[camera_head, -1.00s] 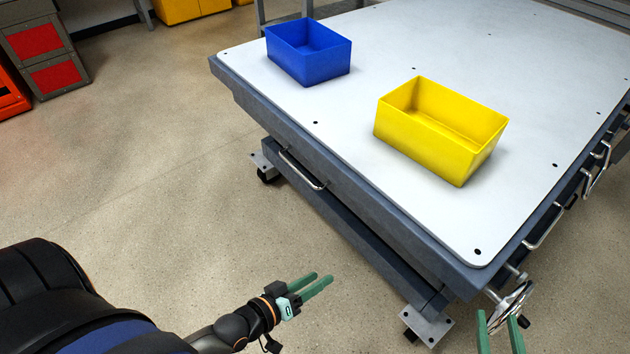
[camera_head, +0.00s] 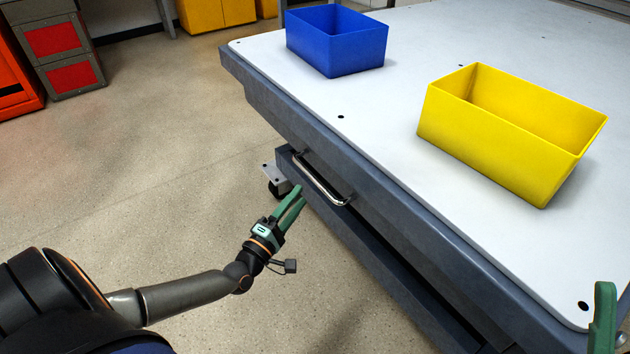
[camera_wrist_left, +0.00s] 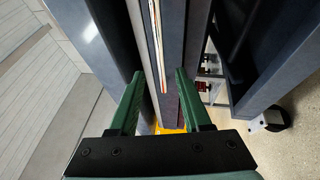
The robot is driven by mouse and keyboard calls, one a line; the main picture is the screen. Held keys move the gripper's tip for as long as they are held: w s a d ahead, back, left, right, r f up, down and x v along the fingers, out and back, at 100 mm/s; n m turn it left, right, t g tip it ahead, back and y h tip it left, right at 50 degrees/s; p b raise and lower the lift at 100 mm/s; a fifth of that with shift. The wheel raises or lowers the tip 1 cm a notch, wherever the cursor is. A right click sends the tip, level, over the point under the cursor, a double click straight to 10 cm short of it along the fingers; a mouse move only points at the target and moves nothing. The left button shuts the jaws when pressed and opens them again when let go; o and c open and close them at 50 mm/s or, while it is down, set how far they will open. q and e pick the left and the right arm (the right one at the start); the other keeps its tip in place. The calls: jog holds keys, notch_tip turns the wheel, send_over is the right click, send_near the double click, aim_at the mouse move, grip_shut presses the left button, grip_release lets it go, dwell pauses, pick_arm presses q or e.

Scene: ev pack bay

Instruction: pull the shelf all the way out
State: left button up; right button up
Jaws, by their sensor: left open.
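The shelf's grey front (camera_head: 350,232) sits under the white-topped table, on the side facing me. A shiny bar handle (camera_head: 323,182) is fixed along this side. My left gripper (camera_head: 298,192) is open and empty, close to the handle on its near left side; the bar does not appear between the fingers in the head view. In the left wrist view, the two green fingers (camera_wrist_left: 161,74) stand apart before the table's grey side, and a thin pale strip runs ahead of them. Part of my right gripper (camera_head: 603,318), a green finger, shows at the lower right edge.
On the white tabletop (camera_head: 400,110) stand a blue bin (camera_head: 345,45) and a yellow bin (camera_head: 500,135). A caster (camera_head: 277,185) is under the table's left end. The floor (camera_head: 170,190) left of the table is clear.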

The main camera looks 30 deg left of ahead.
aim_at(314, 176)
pick_arm(q)
jog(key=w, duration=0.2)
jog(key=w+r+b, duration=0.1)
jog(key=w, duration=0.5)
jog(key=shift+r, duration=0.15)
grip_shut()
dwell(1.1)
